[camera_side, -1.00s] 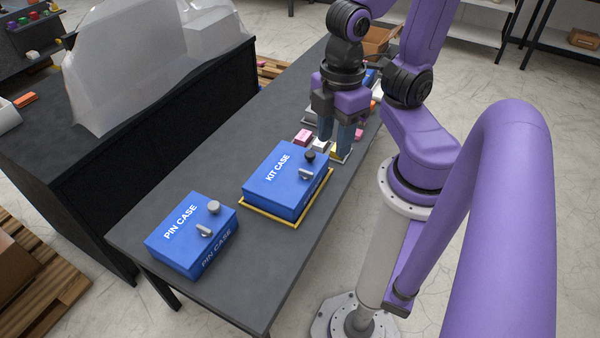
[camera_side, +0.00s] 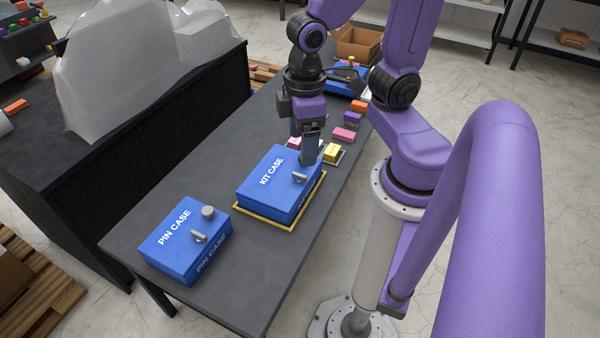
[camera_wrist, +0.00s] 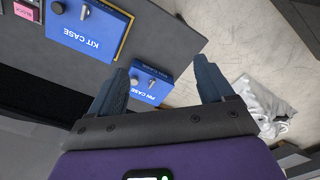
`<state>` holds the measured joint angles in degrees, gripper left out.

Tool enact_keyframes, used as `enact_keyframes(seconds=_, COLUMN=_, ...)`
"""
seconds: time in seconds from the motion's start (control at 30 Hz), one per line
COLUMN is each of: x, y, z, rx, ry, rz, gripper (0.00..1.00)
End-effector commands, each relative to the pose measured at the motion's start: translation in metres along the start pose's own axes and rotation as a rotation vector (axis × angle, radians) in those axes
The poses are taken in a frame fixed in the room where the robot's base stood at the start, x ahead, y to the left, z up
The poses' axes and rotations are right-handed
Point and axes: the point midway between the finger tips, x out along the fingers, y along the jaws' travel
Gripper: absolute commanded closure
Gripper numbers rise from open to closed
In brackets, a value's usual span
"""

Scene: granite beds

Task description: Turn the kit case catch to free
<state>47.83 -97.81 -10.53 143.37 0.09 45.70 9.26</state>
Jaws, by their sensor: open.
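The blue kit case (camera_side: 268,190) sits in a yellow outline on the dark table. Its grey catch lever (camera_side: 299,178) is on the lid near the right edge. In the wrist view the kit case (camera_wrist: 85,38) is at the upper left, with its lever (camera_wrist: 84,12) and a dark round knob (camera_wrist: 58,7) near the top edge. My gripper (camera_side: 308,160) is above the far right part of the case lid and covers the knob in the side view.
A blue pin case (camera_side: 185,240) with its own lever (camera_side: 200,237) and round knob (camera_side: 208,212) stands nearer on the table. Pink (camera_side: 344,134), yellow (camera_side: 331,152) and other small blocks lie beyond the kit case. The table is bare left of the cases.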

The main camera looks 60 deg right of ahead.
Motion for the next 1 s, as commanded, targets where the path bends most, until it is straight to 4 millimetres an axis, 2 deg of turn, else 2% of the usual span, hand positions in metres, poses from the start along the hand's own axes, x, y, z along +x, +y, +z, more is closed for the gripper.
enact_keyframes(seconds=0.2, x=0.025, y=0.045, z=-0.023, rx=0.393, ry=-0.009, rz=0.007, gripper=0.19)
enact_keyframes(seconds=0.47, x=0.055, y=0.102, z=-0.032, rx=0.855, ry=-0.011, rz=0.014, gripper=0.19)
enact_keyframes(seconds=0.77, x=0.091, y=0.163, z=-0.017, rx=1.386, ry=-0.013, rz=0.021, gripper=0.19)
enact_keyframes(seconds=1.0, x=0.119, y=0.202, z=0.013, rx=1.810, ry=-0.014, rz=0.026, gripper=0.19)
